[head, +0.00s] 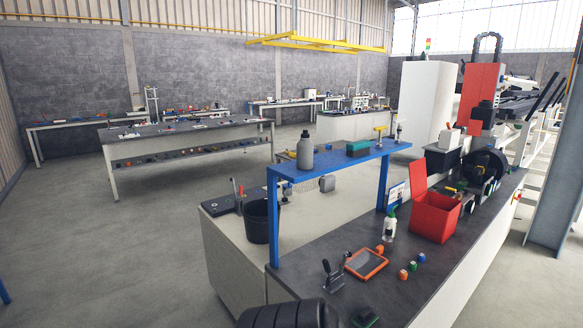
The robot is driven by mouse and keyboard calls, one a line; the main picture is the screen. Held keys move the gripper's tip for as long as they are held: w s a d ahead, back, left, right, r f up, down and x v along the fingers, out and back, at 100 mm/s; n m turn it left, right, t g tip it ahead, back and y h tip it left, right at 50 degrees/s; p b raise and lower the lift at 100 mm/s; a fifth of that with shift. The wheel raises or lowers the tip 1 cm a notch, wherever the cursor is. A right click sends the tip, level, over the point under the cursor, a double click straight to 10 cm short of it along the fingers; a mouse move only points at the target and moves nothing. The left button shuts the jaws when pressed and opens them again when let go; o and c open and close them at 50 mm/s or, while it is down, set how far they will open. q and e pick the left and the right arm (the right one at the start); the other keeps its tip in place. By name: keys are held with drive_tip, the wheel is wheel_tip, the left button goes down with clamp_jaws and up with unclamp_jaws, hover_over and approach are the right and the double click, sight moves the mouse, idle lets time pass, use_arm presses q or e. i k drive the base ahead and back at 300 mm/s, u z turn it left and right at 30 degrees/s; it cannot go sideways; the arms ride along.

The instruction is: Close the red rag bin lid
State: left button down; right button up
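The red rag bin (434,218) stands on the dark top of the right-hand workbench. Its red lid (419,174) is open and stands up at the bin's left back side. Neither my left gripper nor my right gripper shows in the head view.
A blue raised shelf (336,158) stands left of the bin, with a grey bottle (305,150) on it. A white spray bottle (389,222), an orange-framed tray (366,264) and small coloured pieces lie nearer. A black machine (484,170) stands behind the bin. Open floor lies left.

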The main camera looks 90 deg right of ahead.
sight(417, 169)
drive_tip(key=z, duration=1.6)
drive_tip(key=i, duration=4.35)
drive_tip(key=z, duration=3.1)
drive_tip(key=i, duration=0.5)
drive_tip(key=z, duration=0.85)
